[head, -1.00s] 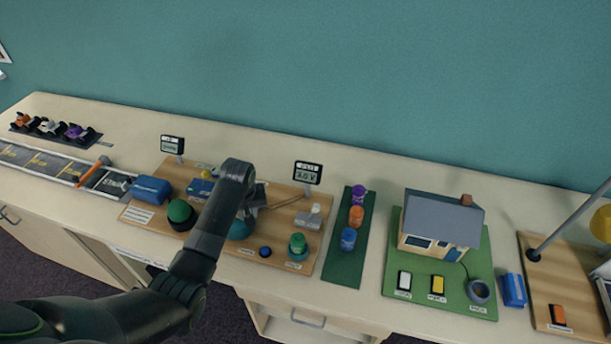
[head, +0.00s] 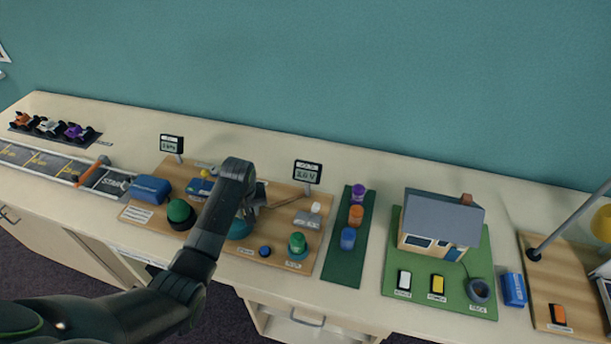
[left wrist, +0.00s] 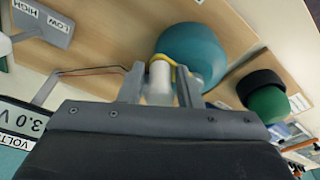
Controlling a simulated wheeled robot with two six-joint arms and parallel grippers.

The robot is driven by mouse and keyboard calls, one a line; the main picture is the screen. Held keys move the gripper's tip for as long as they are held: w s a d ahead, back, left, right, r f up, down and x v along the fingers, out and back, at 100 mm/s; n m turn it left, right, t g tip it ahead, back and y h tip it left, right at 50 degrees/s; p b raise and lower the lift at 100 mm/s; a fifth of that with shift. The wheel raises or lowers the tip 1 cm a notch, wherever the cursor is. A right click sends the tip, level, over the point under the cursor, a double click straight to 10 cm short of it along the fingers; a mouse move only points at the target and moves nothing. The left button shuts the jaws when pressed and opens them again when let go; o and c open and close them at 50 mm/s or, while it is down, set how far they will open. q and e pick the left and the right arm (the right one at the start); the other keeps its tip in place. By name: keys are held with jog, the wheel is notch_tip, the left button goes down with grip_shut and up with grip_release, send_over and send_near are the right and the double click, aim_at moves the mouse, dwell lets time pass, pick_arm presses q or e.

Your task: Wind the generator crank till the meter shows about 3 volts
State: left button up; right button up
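The generator (head: 240,229) is a round teal body on a wooden board, partly hidden behind my left arm in the head view. In the left wrist view the teal body (left wrist: 195,52) lies just beyond my fingers. The pale crank knob (left wrist: 159,82) stands between them. My left gripper (left wrist: 160,80) has a finger on each side of the knob, with narrow gaps showing, so it looks open around it. The volt meter (head: 307,172) stands at the back right of the board. My right gripper is not in view.
A second meter (head: 171,145) stands at the back left of the board. A green dome (head: 180,212), a green lamp (head: 297,243) and a low/high switch (head: 309,219) sit close around the generator. A model house (head: 440,222) stands to the right.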

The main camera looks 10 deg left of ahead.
pick_arm(q)
jog(key=shift+o, duration=1.1)
jog(key=shift+r, duration=4.55)
